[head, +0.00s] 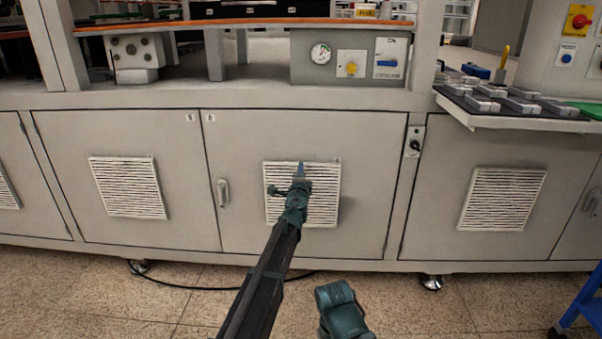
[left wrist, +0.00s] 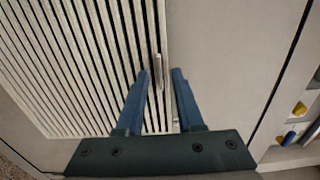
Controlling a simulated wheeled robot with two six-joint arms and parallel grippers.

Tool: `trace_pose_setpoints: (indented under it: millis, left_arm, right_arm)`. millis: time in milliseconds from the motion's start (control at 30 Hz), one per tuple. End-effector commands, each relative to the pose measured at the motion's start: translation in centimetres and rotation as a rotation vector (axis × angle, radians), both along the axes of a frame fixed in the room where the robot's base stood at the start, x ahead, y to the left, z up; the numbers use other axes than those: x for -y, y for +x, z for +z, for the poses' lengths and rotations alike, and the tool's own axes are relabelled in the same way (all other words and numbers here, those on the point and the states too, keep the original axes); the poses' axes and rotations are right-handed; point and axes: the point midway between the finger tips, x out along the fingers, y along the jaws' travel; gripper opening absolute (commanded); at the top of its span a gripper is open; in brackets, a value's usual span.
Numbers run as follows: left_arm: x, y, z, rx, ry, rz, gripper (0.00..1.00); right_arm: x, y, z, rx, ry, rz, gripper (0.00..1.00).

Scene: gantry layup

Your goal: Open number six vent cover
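A pale louvred vent cover (head: 274,208) with horizontal slats is set in the middle cabinet door (head: 365,190), which has a small label at its upper left, too small to read surely. The cover lies flat in the door. My left gripper (head: 301,170) is at its upper edge and hides part of it. In the left wrist view, the cover (left wrist: 80,60) fills the left side. A thin pale tab (left wrist: 158,72) at its edge stands between the two blue fingertips of the left gripper (left wrist: 162,72). The fingers are apart, with a gap beside the tab.
Similar vents sit on the left door (head: 128,187) and right door (head: 502,199). A door handle (head: 223,192) is left of the cover. A gauge and switch panel (head: 345,62) is above. A shelf of grey blocks (head: 520,123) juts out at right. A cable (head: 190,287) lies on the floor.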

Motion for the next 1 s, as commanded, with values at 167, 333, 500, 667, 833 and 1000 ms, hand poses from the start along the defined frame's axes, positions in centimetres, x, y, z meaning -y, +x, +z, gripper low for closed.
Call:
trace_pose_setpoints:
  millis: [167, 333, 500, 667, 833, 1000]
  left_arm:
    - [-0.03, 0.83, 0.00, 0.000, 0.000, 0.000, 0.36]
    - [-0.04, 0.75, 0.00, 0.000, 0.000, 0.000, 0.36]
    - [-0.02, 0.73, 0.00, 0.000, 0.000, 0.000, 0.06]
    - [-0.02, 0.73, 0.00, 0.000, 0.000, 0.000, 0.00]
    - [-0.01, 0.73, 0.00, 0.000, 0.000, 0.000, 0.00]
    - [-0.01, 0.73, -0.01, 0.000, 0.000, 0.000, 0.00]
  right_arm:
    - [0.00, 0.00, 0.00, 0.000, 0.000, 0.000, 0.50]
    - [0.00, 0.00, 0.00, 0.000, 0.000, 0.000, 0.50]
    - [0.00, 0.00, 0.00, 0.000, 0.000, 0.000, 0.50]
    - [0.00, 0.00, 0.00, 0.000, 0.000, 0.000, 0.50]
    - [0.00, 0.00, 0.00, 0.000, 0.000, 0.000, 0.50]
    - [0.00, 0.00, -0.01, 0.000, 0.000, 0.000, 0.50]
